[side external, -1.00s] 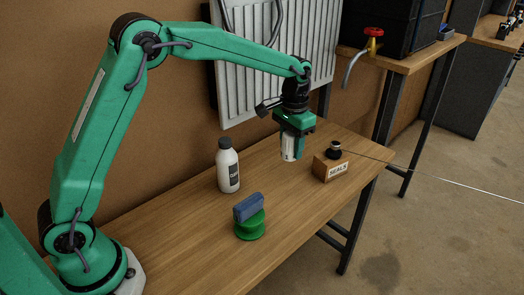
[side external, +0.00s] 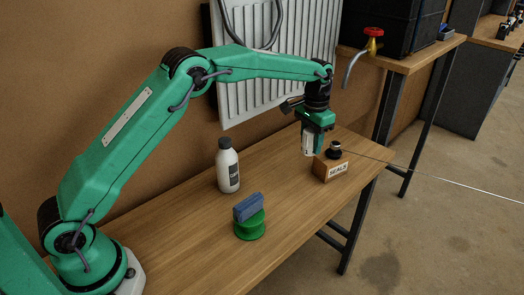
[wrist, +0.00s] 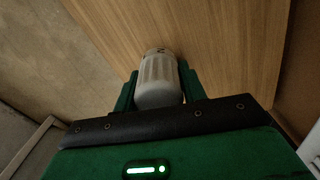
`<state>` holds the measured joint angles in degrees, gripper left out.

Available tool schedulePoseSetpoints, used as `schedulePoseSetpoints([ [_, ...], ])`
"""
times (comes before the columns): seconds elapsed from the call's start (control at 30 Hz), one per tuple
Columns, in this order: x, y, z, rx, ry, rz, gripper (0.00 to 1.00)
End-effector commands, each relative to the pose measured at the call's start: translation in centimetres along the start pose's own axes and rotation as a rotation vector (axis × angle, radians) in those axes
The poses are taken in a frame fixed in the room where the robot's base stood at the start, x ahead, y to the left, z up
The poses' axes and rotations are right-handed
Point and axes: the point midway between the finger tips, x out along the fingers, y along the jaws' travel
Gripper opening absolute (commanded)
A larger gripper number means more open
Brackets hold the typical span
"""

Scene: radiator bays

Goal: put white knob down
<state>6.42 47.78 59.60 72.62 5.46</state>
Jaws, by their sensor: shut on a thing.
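My gripper (side external: 312,148) is shut on the white knob (side external: 308,143), above the right part of the wooden bench, just left of the SEALS block. In the wrist view the ribbed white knob (wrist: 158,80) sits between the two green fingers of my gripper (wrist: 160,92), with bare wood beyond it. In the side view the fingers hide part of the knob. I cannot tell whether its lower end touches the bench (side external: 290,215).
A wooden block labelled SEALS (side external: 331,167) with a black knob-like piece (side external: 334,149) on top stands close to my gripper. A white bottle (side external: 228,167) and a green spool (side external: 250,226) with a blue block (side external: 248,207) stand further left. The front middle of the bench is clear.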

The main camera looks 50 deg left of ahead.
Motion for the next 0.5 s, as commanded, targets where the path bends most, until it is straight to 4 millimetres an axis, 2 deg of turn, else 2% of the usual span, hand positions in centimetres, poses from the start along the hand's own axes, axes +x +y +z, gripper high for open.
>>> schedulePoseSetpoints([
  [0.17,0.9,-1.3,-0.4,-0.003,-0.001,0.0,0.16],
  [0.5,4.1,-6.4,-1.8,-0.004,-0.001,0.0,0.16],
])
